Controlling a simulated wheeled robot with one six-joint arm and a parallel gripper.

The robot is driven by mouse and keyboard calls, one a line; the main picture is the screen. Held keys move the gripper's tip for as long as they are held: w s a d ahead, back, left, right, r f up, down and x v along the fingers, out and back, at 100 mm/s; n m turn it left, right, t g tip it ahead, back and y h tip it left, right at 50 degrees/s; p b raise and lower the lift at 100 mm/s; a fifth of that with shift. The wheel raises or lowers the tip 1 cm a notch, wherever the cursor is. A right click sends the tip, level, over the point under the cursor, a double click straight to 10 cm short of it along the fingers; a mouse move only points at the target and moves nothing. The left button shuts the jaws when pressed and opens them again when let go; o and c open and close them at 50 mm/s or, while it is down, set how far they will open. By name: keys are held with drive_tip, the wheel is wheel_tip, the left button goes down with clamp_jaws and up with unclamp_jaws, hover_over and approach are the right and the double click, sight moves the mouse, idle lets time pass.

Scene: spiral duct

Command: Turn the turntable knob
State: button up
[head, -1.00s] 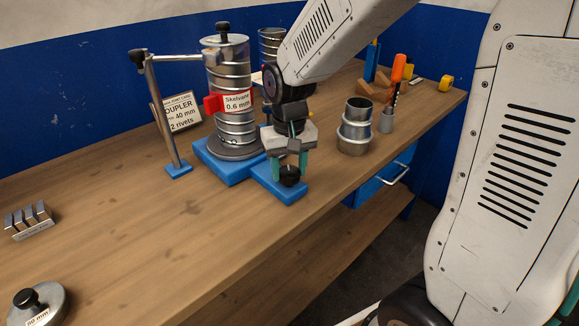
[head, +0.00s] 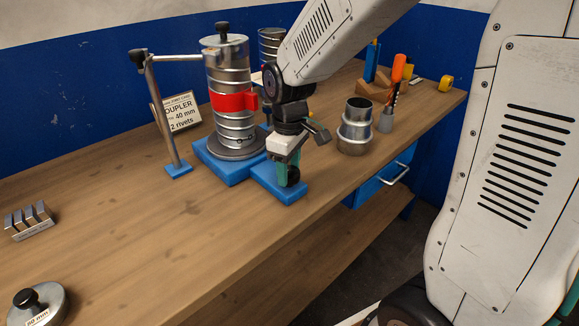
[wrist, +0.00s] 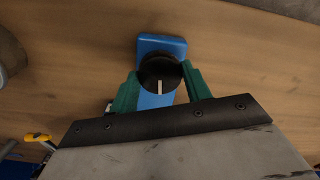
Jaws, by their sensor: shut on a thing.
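The turntable knob (wrist: 160,72) is round and black with a white pointer line. In the wrist view the line points toward my gripper. My gripper (head: 285,176) has green fingers and points down at the knob, shut on it, with a finger on each side in the wrist view (wrist: 160,88). In the head view the fingers mostly hide the knob. The knob sits on a blue base (head: 270,183) joined to the turntable (head: 236,150). A spiral metal duct (head: 228,88) stands upright on the turntable, with a red clamp (head: 232,101) around it.
A post with a side arm (head: 165,110) stands left of the duct, by a coupler card (head: 182,112).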

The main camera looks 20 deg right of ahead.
sight(289, 171)
drive_tip(key=shift+w+r+n, duration=0.1)
drive_tip(key=shift+n, duration=0.2)
drive_tip(key=o, duration=1)
wheel_tip(289, 171, up, 8)
drive_tip(key=shift+f, duration=0.1)
idle(0.4)
